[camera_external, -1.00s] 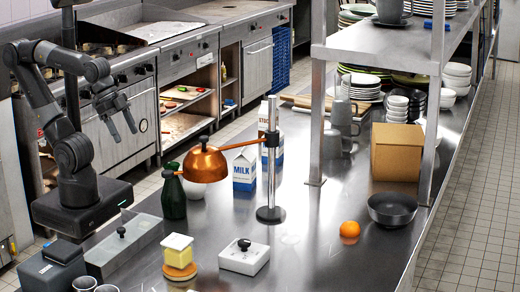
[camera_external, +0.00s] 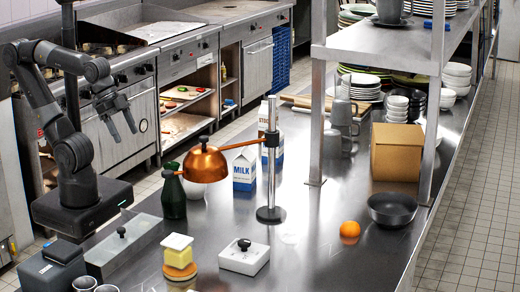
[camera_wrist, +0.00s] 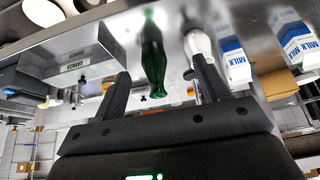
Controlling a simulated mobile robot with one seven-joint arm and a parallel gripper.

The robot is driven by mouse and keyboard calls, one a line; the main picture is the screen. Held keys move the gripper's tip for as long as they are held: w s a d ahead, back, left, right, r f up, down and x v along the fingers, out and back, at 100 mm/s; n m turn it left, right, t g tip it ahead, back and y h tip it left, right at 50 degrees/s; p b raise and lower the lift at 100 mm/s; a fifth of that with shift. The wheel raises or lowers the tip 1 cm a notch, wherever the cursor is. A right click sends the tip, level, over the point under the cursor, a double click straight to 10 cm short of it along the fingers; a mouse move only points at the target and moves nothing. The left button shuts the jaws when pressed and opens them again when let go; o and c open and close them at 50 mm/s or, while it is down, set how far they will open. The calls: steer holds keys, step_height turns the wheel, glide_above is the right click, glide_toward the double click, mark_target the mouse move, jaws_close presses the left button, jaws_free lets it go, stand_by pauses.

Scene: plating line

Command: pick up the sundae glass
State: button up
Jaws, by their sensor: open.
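I cannot clearly make out the sundae glass in either view. Faint clear outlines (camera_external: 289,238) show on the counter right of the white lidded box, but I cannot tell what they are. My gripper (camera_external: 125,135) is raised at the left in the external view, its two fingers apart and nothing between them. In the wrist view my gripper (camera_wrist: 160,68) is also open, its fingers spread at left and right. A green bottle (camera_wrist: 153,58) shows in the gap between them, beyond the fingertips and apart from them.
On the steel counter (camera_external: 330,225) stand a copper lamp (camera_external: 204,165) on a post, a milk carton (camera_external: 244,172), the green bottle (camera_external: 173,196), a white lidded box (camera_external: 244,258), an orange (camera_external: 349,229) and a dark bowl (camera_external: 392,209). A raised shelf (camera_external: 385,50) covers the far part.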

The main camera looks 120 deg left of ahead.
steer(key=shift+o, duration=1.1)
